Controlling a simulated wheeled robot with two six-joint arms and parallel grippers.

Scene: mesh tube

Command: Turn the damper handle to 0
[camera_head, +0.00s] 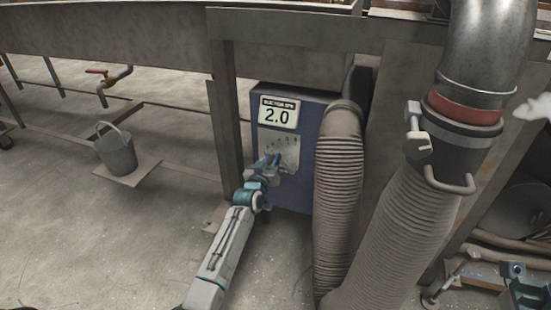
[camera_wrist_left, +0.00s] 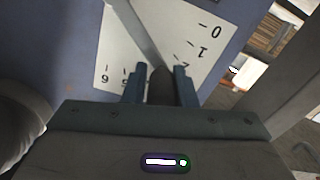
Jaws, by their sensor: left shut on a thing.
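The damper handle (camera_wrist_left: 147,33) is a grey bar crossing a white dial plate (camera_wrist_left: 202,70), with its dark end between my left fingers. The dial shows 0, 1 and 2 on the right and 5 and 6 at lower left in the left wrist view. My left gripper (camera_wrist_left: 160,80) is shut on the handle end and hides some marks. In the head view, my left gripper (camera_head: 272,166) reaches the dial on a blue box (camera_head: 298,190). The display (camera_head: 279,114) above reads 2.0. A teal part at the lower right may be my right gripper (camera_head: 522,284); its jaws are unclear.
A ribbed grey hose (camera_head: 338,190) stands close right of the box. A thicker hose (camera_head: 395,230) with a metal pipe stands farther right. A metal post (camera_head: 229,130) is just left. A bucket (camera_head: 116,152) is at left; the floor in front is open.

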